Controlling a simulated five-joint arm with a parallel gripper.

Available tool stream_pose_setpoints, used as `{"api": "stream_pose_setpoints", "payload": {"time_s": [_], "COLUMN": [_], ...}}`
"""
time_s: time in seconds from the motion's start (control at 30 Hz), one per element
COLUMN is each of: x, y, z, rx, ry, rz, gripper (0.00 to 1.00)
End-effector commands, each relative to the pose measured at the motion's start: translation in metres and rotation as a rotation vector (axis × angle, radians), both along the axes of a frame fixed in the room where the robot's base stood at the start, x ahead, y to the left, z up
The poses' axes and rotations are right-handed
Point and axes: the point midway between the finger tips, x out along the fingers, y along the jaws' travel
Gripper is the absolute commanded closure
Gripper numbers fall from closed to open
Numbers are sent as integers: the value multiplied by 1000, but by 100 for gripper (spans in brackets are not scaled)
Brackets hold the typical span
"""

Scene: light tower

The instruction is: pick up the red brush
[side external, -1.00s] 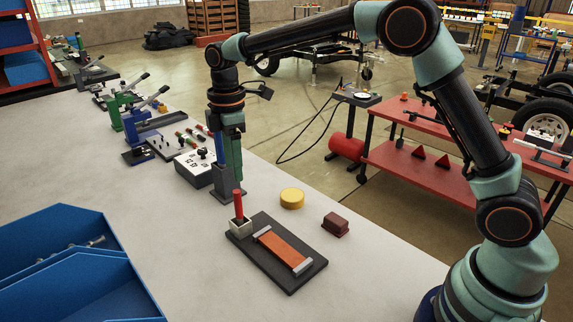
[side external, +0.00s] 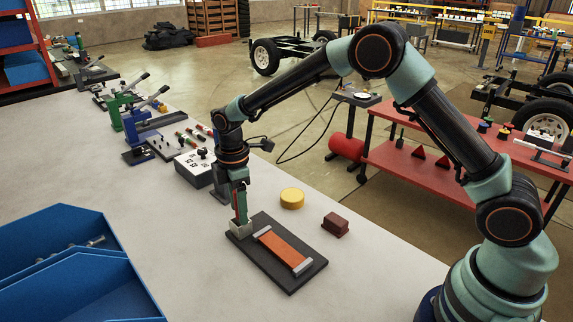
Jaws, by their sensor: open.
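My gripper (side external: 241,214) points down right at the small white holder (side external: 240,230), which stands at the far-left corner of a dark board. The jaws are open. The red brush, upright in this holder one second ago, is hidden behind or between the fingers now. I cannot tell whether the fingers touch it.
The dark board (side external: 292,284) also carries an orange strip (side external: 283,250) with grey end pieces. A yellow disc (side external: 291,198) and a dark red block (side external: 335,224) lie behind it. Blue bins (side external: 60,240) stand front left.

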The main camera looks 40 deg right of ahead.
Motion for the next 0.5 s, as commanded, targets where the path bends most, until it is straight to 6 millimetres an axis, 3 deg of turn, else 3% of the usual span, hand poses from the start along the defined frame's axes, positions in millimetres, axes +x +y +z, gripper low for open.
{"api": "stream_pose_setpoints", "payload": {"time_s": [0.33, 0.47, 0.5], "x": [0, 0, 0], "y": [0, 0, 0], "z": [-9, -9, -9], "rx": [0, 0, 0], "ry": [0, 0, 0], "rz": [0, 0, 0], "gripper": [43, 93, 100]}}
